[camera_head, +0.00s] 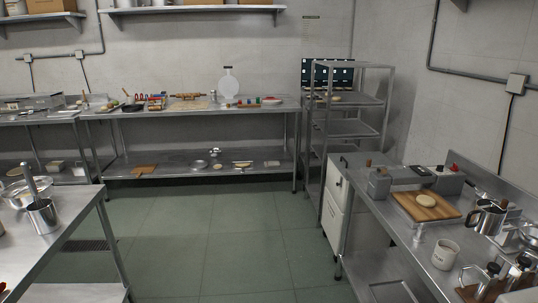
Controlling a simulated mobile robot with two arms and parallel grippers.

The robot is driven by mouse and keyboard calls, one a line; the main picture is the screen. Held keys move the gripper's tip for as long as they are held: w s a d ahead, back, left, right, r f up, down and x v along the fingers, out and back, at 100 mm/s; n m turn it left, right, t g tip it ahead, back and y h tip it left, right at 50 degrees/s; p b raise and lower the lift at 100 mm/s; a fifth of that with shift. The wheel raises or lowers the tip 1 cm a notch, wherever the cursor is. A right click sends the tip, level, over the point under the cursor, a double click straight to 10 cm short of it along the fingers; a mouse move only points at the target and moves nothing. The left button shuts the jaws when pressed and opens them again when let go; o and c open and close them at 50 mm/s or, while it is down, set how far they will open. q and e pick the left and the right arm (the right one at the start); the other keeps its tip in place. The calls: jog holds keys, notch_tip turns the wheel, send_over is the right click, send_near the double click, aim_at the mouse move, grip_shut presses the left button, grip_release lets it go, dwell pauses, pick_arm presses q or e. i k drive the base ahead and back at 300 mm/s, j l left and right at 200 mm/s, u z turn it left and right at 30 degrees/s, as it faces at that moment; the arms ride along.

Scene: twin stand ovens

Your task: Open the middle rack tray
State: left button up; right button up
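A tall metal rack (384,112) stands against the back wall, right of the long steel table. It holds several shelf-like trays one above another. The middle rack tray (352,129) looks bare and sits level inside the frame; I cannot tell how far in it is. The tray above it (362,100) carries small pale round items near its left part. The rack's lower part is partly hidden by a white drawer cabinet. Neither of my grippers is in view.
The white drawer cabinet (336,206) and the right steel counter (393,224), with a wooden board (450,215), stand in front of the rack's lower right. A steel table (70,232) is at left. The green floor (215,240) between is clear.

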aim_at(345, 127)
jog(key=i, duration=2.6)
jog(key=i+z, duration=0.15)
jog(key=i, duration=0.3)
jog(key=i+j+z, duration=0.15)
jog(key=i, duration=0.35)
jog(key=i+j+z, duration=0.15)
jog(key=i, duration=0.3)
jog(key=i+j+z, duration=0.15)
jog(key=i, duration=0.3)
